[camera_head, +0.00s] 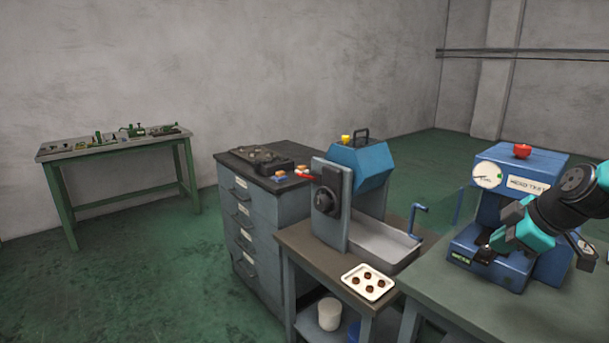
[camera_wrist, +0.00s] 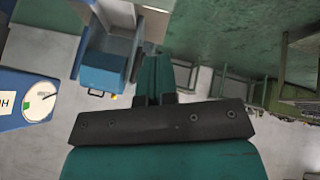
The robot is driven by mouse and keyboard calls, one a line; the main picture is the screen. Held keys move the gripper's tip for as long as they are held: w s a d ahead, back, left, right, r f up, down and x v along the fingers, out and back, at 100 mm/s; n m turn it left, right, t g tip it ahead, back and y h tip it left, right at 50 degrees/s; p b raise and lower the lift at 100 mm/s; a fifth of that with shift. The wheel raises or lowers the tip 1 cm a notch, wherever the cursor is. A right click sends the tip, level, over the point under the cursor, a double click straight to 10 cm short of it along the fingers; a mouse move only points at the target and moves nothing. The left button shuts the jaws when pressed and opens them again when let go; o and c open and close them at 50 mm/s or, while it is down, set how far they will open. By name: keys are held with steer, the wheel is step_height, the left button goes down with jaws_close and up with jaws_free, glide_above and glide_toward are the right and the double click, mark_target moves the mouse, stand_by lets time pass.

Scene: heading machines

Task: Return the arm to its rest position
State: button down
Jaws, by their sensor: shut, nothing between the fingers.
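My gripper (camera_head: 486,254) is at the end of my black and teal arm, which reaches in from the right edge in the head view. It is in front of the blue machine with a round gauge (camera_head: 513,190) and covers part of it. I cannot tell whether it touches the machine. In the wrist view the teal fingers (camera_wrist: 154,68) are together with nothing between them. The gauge machine shows there at the left (camera_wrist: 22,92).
The gauge machine stands on a green-topped table (camera_head: 490,302). To its left are a blue-hooded machine (camera_head: 358,166), a white tray (camera_head: 368,283) with several brown pieces, and a drawer cabinet (camera_head: 247,220). A green workbench (camera_head: 118,148) stands far left. Green floor (camera_head: 140,270) is open before it.

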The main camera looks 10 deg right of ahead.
steer(key=a+r+g+y, duration=0.2)
steer(key=a+r, duration=0.1)
steer(key=a, duration=1.1)
steer(key=s+a+r+m+g, duration=0.2)
steer(key=s+a+g, duration=0.2)
steer(key=s+a, duration=1.4)
steer(key=shift+a+r+g+y, duration=0.3)
steer(key=shift+a+r, duration=0.1)
steer(key=shift+a, duration=0.3)
steer(key=shift+w, duration=0.1)
